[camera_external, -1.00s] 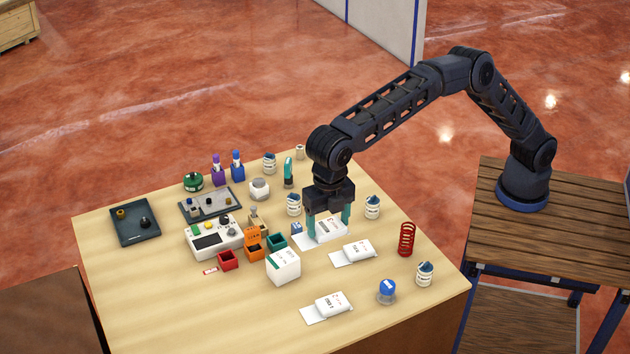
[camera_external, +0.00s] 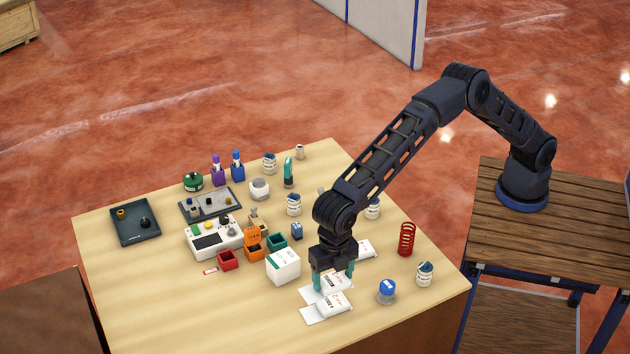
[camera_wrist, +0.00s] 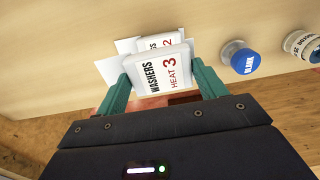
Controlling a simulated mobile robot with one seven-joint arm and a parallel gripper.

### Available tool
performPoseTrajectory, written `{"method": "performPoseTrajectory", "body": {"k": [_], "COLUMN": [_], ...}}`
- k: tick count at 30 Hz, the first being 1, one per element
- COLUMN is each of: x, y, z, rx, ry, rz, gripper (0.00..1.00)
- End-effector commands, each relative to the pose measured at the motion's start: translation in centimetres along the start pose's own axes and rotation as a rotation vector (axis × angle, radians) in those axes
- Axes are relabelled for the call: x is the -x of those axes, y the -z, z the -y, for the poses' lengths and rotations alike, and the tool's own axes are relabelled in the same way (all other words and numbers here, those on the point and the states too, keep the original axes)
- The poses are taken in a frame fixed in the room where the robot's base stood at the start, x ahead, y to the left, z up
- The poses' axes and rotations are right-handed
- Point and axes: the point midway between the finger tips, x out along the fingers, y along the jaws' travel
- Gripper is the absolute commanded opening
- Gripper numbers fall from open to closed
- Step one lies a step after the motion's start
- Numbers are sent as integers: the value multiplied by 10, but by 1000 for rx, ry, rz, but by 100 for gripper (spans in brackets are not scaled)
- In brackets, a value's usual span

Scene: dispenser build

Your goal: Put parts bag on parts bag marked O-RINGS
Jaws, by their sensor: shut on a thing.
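My gripper (camera_external: 334,280) is shut on a white parts bag (camera_wrist: 165,70) marked WASHERS, HEAT 3, with one teal finger on each side. It holds the bag near the table's front edge. Just beyond it in the wrist view is another white parts bag (camera_wrist: 160,40), mostly hidden; only part of its label and a red 2 show. In the external view this front bag (camera_external: 335,306) lies on the table, just below the held bag in the picture. I cannot tell whether they touch. A third parts bag (camera_external: 366,248) lies behind my gripper, partly hidden. I cannot read the word O-RINGS.
A white box (camera_external: 283,266) stands to the left, near small red and orange bins. The table's front left is clear.

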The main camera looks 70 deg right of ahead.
Motion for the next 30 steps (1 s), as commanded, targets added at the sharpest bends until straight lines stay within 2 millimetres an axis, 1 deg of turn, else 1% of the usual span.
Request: {"method": "performPoseTrajectory", "body": {"k": [1, 3, 8, 11, 15, 17, 29, 30], "x": [-6, -10, -18, -29, -49, -54, -59, -59], "y": [0, 0, 1, 0, 0, 0, 0, 0], "z": [0, 0, 0, 0, 0, 0, 0, 0], "rx": [0, 1, 1, 1, 1, 1, 1, 1], "ry": [1, 0, -1, 1, 2, 0, -1, -1], "rz": [0, 0, 0, 1, 1, 1, 0, 0], "gripper": [46, 46, 46, 46, 46, 46, 46, 74]}}
